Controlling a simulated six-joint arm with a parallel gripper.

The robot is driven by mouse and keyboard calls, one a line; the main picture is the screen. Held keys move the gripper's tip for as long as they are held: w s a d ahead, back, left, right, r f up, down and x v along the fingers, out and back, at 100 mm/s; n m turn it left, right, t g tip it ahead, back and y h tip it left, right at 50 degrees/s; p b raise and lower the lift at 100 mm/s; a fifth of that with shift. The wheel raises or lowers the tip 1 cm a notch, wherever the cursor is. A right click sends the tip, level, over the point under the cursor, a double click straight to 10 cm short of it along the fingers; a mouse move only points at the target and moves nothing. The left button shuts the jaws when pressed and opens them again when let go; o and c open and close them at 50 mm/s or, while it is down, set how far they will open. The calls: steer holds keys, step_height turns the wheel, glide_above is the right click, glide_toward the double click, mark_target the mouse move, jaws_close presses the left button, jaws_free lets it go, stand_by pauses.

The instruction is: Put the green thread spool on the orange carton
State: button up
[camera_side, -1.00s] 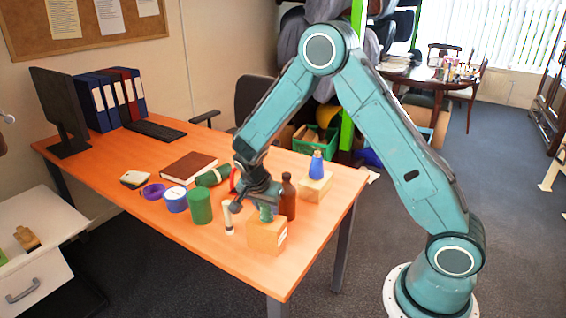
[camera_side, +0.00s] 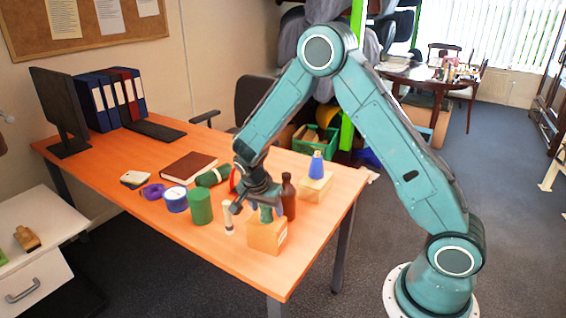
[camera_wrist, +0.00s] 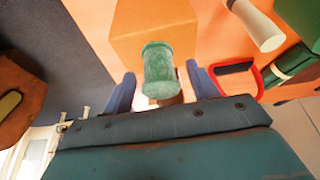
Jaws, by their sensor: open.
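The green thread spool (camera_wrist: 158,72) stands on the orange carton (camera_side: 266,238), near the front corner of the table; in the side view the spool (camera_side: 266,214) is partly hidden by my gripper. The carton also shows in the wrist view (camera_wrist: 145,25), behind the spool. My gripper (camera_wrist: 161,78) is open, with one blue finger on each side of the spool and a visible gap on both sides. The spool looks upright in the side view.
A brown bottle (camera_side: 288,198) stands close behind the carton, and a white cylinder (camera_side: 229,218) stands to its left. A green cylinder (camera_side: 200,207) is further left. A blue spool-like object (camera_side: 317,165) sits on another box (camera_side: 315,186). The table's front edge is near.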

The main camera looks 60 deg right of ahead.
steer(key=v, duration=1.2)
steer(key=shift+r, duration=0.1)
stand_by(0.4)
steer(key=s+a+r+n+t+y, duration=0.1)
steer(key=s+r+n+t+y, duration=0.15)
steer(key=s+r+n, duration=0.7)
steer(key=s+a+r+n+t+y, duration=0.1)
steer(key=s+r+n, duration=0.1)
steer(key=s, duration=0.6)
steer(key=s+a+r+n+t+y, duration=0.1)
steer(key=s+n, duration=0.3)
steer(key=s, duration=0.4)
steer(key=shift+a+r+n, duration=0.35)
steer(key=shift+a+r, duration=0.15)
steer(key=shift+a, duration=0.2)
steer(key=shift+t, duration=0.25)
